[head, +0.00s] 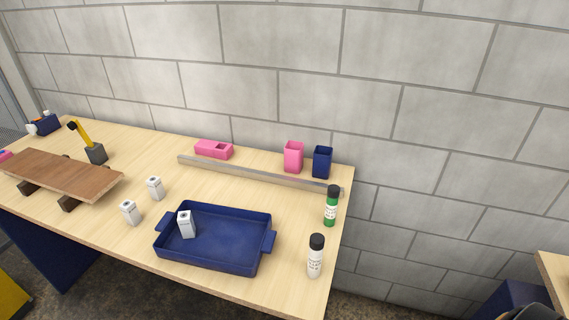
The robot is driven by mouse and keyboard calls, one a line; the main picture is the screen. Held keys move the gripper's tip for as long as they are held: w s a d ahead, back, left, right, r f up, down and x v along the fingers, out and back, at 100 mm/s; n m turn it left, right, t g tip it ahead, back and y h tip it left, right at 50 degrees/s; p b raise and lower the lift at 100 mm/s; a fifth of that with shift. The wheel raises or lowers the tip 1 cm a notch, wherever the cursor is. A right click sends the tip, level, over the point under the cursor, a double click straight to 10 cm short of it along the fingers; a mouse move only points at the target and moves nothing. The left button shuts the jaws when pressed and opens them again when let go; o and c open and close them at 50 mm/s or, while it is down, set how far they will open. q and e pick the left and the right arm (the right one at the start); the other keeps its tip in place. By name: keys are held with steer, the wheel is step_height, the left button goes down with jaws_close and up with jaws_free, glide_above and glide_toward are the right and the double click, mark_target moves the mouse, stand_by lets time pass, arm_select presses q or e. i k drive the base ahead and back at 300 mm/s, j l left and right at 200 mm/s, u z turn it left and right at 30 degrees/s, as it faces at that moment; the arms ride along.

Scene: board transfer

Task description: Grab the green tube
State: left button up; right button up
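The green tube (331,209) has a black cap and a white label. It stands upright near the right end of the wooden table (150,248), just in front of the grey rail's right end. A white tube (315,262) with a black cap stands nearer the front, to the right of the blue tray. Neither of my grippers shows in the head view. Nothing is seen touching the green tube.
A brown board (65,177) lies left.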

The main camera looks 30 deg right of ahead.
mark_target(333, 190)
steer(key=k+l+z, duration=0.15)
steer(key=z, duration=0.65)
